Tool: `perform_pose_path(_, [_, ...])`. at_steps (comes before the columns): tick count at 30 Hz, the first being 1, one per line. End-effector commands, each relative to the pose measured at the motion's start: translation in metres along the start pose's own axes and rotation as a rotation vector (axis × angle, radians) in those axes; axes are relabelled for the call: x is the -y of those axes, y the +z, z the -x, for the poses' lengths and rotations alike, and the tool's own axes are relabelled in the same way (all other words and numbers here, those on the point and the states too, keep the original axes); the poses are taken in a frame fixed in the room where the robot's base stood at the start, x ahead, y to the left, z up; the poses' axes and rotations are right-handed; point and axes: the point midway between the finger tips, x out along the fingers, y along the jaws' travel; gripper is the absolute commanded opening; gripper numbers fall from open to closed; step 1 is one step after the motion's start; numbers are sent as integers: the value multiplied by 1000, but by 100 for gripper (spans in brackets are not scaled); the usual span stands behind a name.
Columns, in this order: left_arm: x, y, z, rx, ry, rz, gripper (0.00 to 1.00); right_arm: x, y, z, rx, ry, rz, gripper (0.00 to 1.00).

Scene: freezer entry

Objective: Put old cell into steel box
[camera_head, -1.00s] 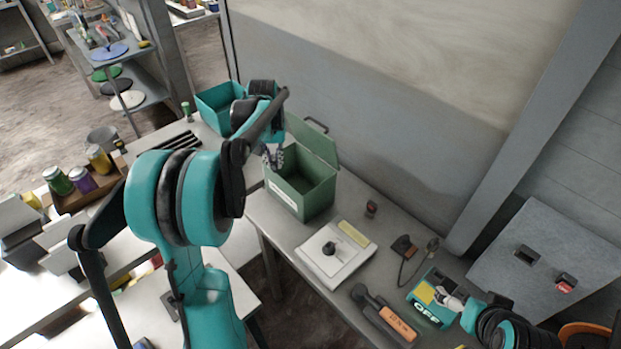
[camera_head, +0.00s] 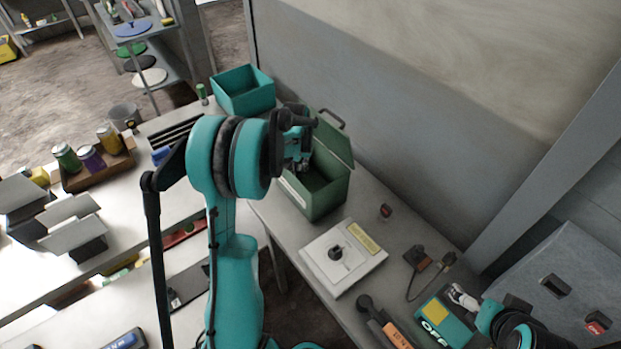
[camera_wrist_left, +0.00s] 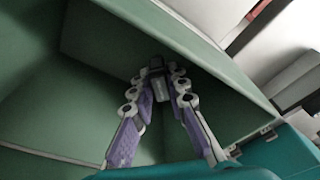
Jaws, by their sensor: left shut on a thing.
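The steel box (camera_head: 318,203) is a green box with its lid raised, on the grey table in the head view. My left gripper (camera_head: 302,166) points down over its opening. In the left wrist view, the left gripper (camera_wrist_left: 165,82) is shut on a small dark grey cell (camera_wrist_left: 160,88), with the green walls of the box (camera_wrist_left: 50,105) around and below it. The cell is hidden or too small to make out in the head view. My right gripper (camera_head: 463,297) is low at the right, beside a teal device marked OFF (camera_head: 441,318); its fingers are too small to read.
A teal open bin (camera_head: 244,90) stands behind the steel box. A white plate with a black knob (camera_head: 342,256), a small red-topped button (camera_head: 385,211) and an orange-handled tool (camera_head: 395,335) lie on the table. A grey wall rises close behind the table.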

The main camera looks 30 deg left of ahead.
Motion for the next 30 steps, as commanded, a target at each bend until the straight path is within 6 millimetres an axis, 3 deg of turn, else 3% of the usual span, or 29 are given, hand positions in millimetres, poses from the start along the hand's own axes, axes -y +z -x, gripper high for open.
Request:
perform_pose_path(10, [-40, 17, -1, 0, 1, -4, 0, 0, 3, -4, 0, 0, 0, 100])
perform_pose_path(12, [-37, 17, -10, 0, 0, 0, 0, 0, 5, -7, 0, 0, 0, 100])
perform_pose_path(30, [-37, 18, -22, 0, 0, 0, 0, 0, 11, -15, 0, 0, 0, 100])
